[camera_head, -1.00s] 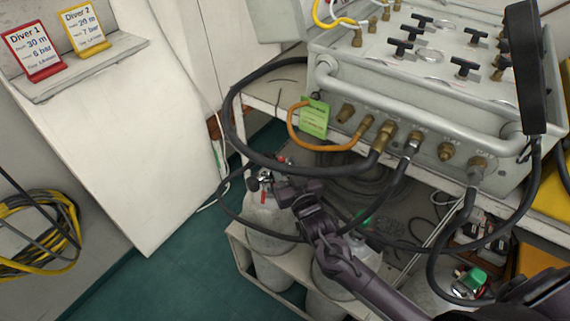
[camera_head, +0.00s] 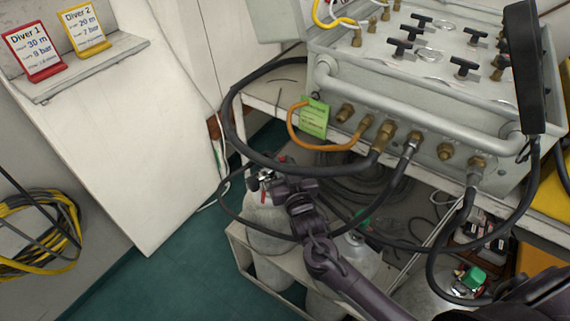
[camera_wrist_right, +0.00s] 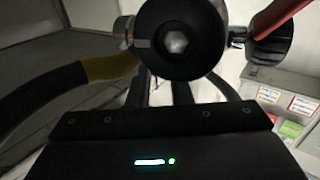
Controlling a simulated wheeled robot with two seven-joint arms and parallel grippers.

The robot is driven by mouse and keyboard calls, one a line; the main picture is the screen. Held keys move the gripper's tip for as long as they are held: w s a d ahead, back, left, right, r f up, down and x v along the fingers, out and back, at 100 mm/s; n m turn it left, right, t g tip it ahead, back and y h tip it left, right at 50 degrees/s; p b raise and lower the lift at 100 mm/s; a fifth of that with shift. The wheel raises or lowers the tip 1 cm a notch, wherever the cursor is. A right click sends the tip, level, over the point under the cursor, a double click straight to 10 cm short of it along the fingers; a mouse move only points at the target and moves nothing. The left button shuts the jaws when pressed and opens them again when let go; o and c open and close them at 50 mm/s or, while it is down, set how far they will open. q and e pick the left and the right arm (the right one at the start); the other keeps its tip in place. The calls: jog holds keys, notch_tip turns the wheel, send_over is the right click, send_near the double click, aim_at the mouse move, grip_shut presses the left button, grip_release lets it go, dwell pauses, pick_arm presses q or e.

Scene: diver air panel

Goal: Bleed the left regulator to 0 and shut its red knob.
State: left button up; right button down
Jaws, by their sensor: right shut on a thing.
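The left cylinder (camera_head: 262,213) stands in a rack below the panel, with its regulator (camera_head: 262,178) on top. My right gripper (camera_head: 270,186) reaches it from the lower right and covers much of it. In the right wrist view a round black knob with a hex centre (camera_wrist_right: 175,42) sits at the fingertips, and my right gripper (camera_wrist_right: 166,92) is shut on it. A red part (camera_wrist_right: 279,14) joins a black piece at the upper right there; I cannot tell whether it is the red knob. The gauge reading does not show. My left gripper is out of view.
Black hoses (camera_head: 232,130) loop from the grey panel (camera_head: 420,95) around my right arm. A second cylinder (camera_head: 350,255) stands beside the left one. In the wrist view a hose with a yellow band (camera_wrist_right: 105,67) runs close on the left. Teal floor (camera_head: 170,275) is clear at left.

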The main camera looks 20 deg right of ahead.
jog(key=m+h, duration=0.1)
jog(key=h, duration=0.1)
jog(key=m+h, duration=0.1)
jog(key=h, duration=0.1)
jog(key=shift+w+a+m+g, duration=0.1)
jog(key=shift+a+m+g, duration=0.2)
jog(key=shift+a+m, duration=0.1)
jog(key=shift+h, duration=0.4)
jog(key=shift+m+h+b, duration=0.3)
jog(key=shift+m+h, duration=0.2)
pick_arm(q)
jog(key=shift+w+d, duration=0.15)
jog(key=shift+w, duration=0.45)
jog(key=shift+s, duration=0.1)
pick_arm(e)
jog(key=c, duration=1.3)
grip_release()
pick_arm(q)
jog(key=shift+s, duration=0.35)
